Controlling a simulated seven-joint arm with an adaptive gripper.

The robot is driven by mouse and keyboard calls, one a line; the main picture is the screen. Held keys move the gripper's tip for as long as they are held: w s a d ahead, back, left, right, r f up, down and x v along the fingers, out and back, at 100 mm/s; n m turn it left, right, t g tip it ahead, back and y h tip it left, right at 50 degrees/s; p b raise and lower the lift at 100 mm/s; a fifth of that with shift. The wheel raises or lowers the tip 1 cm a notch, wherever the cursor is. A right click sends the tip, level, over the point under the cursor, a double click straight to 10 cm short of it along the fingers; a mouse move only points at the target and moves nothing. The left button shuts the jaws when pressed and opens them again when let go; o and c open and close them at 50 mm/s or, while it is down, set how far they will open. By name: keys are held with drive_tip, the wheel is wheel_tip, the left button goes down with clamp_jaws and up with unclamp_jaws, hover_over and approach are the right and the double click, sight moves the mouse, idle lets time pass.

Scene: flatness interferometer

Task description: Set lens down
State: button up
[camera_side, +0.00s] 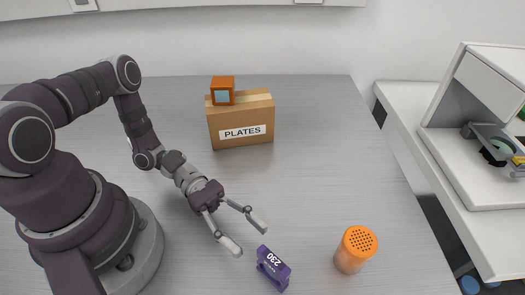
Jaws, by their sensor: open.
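My gripper (249,237) is open and empty, low over the front middle of the table, with its fingers spread and pointing down to the right. A small purple block-like piece (273,268) marked "230" stands on the table just beyond the fingertips, apart from them. I cannot tell whether this piece is or holds the lens. No bare lens shows clearly. A green-black round part (496,151) sits inside the white instrument at the right, too small to identify.
A cardboard box (240,119) labelled "PLATES" stands at the back, with a small orange box with a blue face (222,91) on top. An orange canister with a perforated lid (354,250) stands front right. A white instrument housing (485,110) is beyond the table's right edge. The table's centre right is clear.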

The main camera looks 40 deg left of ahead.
drive_tip(key=a, duration=0.6)
drive_tip(key=shift+a, duration=0.15)
